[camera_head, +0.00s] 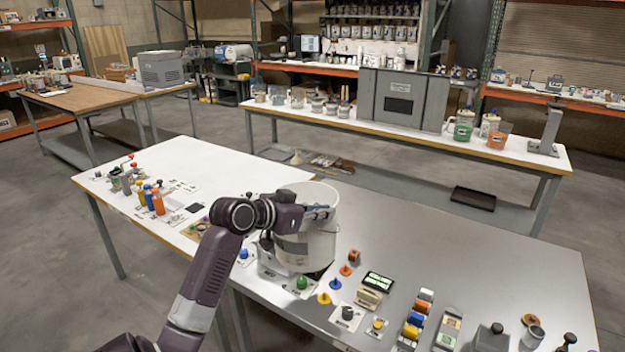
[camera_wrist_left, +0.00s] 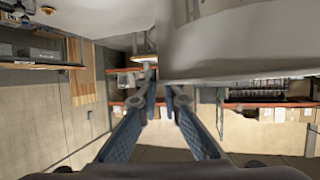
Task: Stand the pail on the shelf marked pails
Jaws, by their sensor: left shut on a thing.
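The white pail (camera_head: 306,250) is upright at the middle of the near tables, over a pale base plate; I cannot tell whether it touches that plate. My left gripper (camera_head: 325,213) is shut on the pail's upper wall near the rim. In the left wrist view, the pail (camera_wrist_left: 235,40) fills the upper right, and the blue-padded fingers (camera_wrist_left: 162,85) close in beside its edge. My right gripper is not in view. A shelf marked pails cannot be made out; the back rack's upper shelf (camera_head: 372,18) holds several white containers.
Coloured bottles (camera_head: 152,198) stand on the white table at left. Several knobs, blocks and a small display (camera_head: 378,281) crowd the grey table (camera_head: 470,255) right of the pail; its far part is clear. A long bench (camera_head: 350,122) with a grey cabinet (camera_head: 402,98) stands behind.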

